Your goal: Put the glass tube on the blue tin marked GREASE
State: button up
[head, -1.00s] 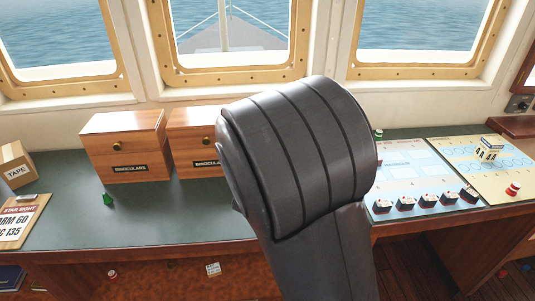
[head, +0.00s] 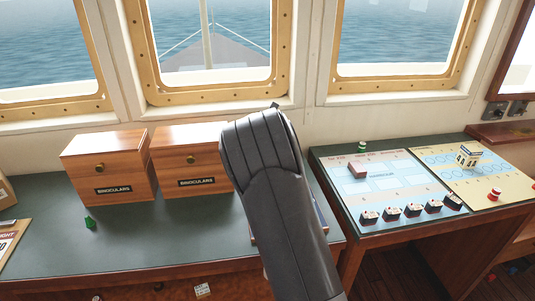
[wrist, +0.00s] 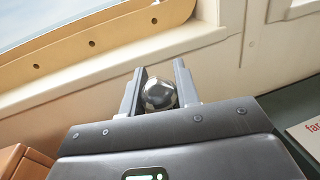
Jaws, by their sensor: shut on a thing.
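My gripper (wrist: 160,92) shows in the wrist view with a finger on each side of a shiny, rounded, dark grey thing (wrist: 160,95). It is shut on this thing and holds it in front of the window sill. Only its rounded, mirror-like face shows; I cannot tell whether it is the glass tube. In the head view my own arm hides the gripper and what it holds. I see no blue tin marked GREASE in either view.
Two wooden BINOCULARS boxes (head: 108,168) (head: 190,160) stand on the green counter (head: 130,240), left of my arm. Right are a blue chart (head: 385,190) with several small blocks and a yellow chart (head: 478,178). Windows rise behind.

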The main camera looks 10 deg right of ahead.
jog(key=shift+w+d+f, duration=0.1)
jog(key=shift+w+f, duration=0.05)
jog(key=shift+f, duration=3.8)
jog(key=shift+f, duration=0.2)
jog(key=o, duration=1)
jog(key=shift+c, duration=0.2)
